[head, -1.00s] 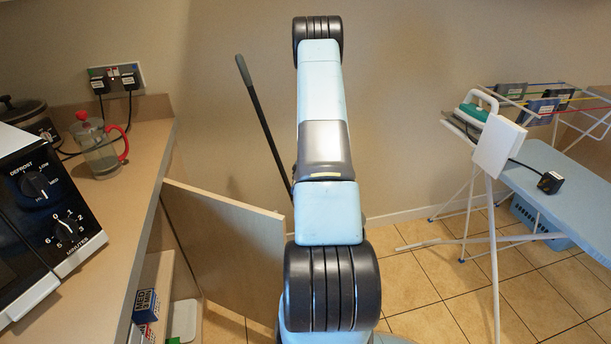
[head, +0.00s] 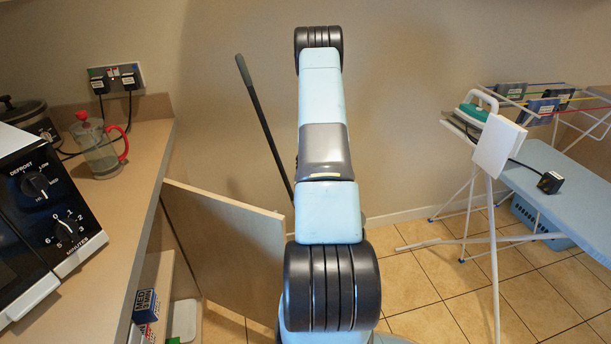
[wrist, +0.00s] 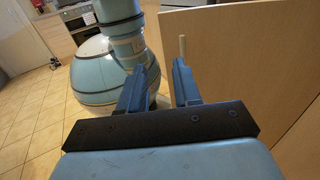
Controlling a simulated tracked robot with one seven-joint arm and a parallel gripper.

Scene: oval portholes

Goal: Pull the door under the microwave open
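The wooden door (head: 225,245) under the worktop stands well open in the head view, swung out from the cabinet. Its broad panel also fills the right of the wrist view (wrist: 245,60). The black and white microwave (head: 45,220) is on the worktop above. My gripper (wrist: 158,66) is hidden in the head view. In the wrist view its two blue fingers are apart with nothing seen between them, to the left of the door panel. A small pale upright rod (wrist: 182,46) shows just beyond the right finger; I cannot tell whether they touch.
Boxes (head: 146,306) sit inside the open cabinet. A glass coffee press (head: 97,150) stands on the worktop (head: 110,270). A dark pole (head: 262,125) leans by the wall. An ironing board (head: 560,185) stands at the right, with bare tiled floor before it.

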